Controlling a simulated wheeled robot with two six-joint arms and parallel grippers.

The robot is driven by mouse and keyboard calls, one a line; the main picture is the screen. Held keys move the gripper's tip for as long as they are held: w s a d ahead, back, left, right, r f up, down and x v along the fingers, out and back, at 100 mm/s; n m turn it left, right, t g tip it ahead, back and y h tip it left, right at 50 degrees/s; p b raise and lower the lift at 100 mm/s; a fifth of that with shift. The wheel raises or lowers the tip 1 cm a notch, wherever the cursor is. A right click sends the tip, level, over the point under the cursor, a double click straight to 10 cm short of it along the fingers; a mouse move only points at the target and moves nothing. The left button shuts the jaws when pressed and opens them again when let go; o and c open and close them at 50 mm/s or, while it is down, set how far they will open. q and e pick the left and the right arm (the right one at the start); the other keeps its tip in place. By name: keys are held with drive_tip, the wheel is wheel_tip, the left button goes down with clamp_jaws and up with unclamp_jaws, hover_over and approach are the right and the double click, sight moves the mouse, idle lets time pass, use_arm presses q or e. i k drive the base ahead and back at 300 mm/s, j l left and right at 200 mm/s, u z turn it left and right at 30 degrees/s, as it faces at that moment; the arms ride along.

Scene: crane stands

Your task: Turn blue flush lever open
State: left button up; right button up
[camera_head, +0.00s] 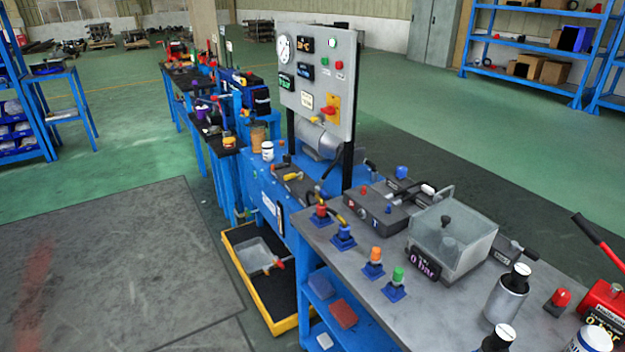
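I cannot make out with certainty which part is the blue flush lever. A small blue knob (401,172) stands at the back of the grey-topped bench (375,290), beside dark fittings; its lever shape is too small to tell. A blue-based fitting (343,236) stands near the bench's left edge, next to a red-topped one (320,214). A grey block (376,208) with hoses sits behind them. Neither of my grippers is in view.
A panel (318,85) with a gauge and red switch stands behind the bench. A clear box (452,240), metal canisters (506,295) and a red hand pump (605,305) crowd the right. A yellow-rimmed tray (262,306) is on the floor. Open floor lies left.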

sight(323, 193)
drive_tip(key=i+j, duration=1.5)
drive_tip(key=i, duration=0.2)
drive_tip(key=i+j+z, duration=0.1)
drive_tip(key=z, duration=0.3)
drive_tip(key=i+j+z, duration=0.1)
drive_tip(key=z, duration=0.3)
drive_tip(key=i+j+z, duration=0.1)
drive_tip(key=j+z, duration=0.15)
drive_tip(key=z, duration=0.15)
drive_tip(key=j+z, duration=0.2)
drive_tip(key=z, duration=0.2)
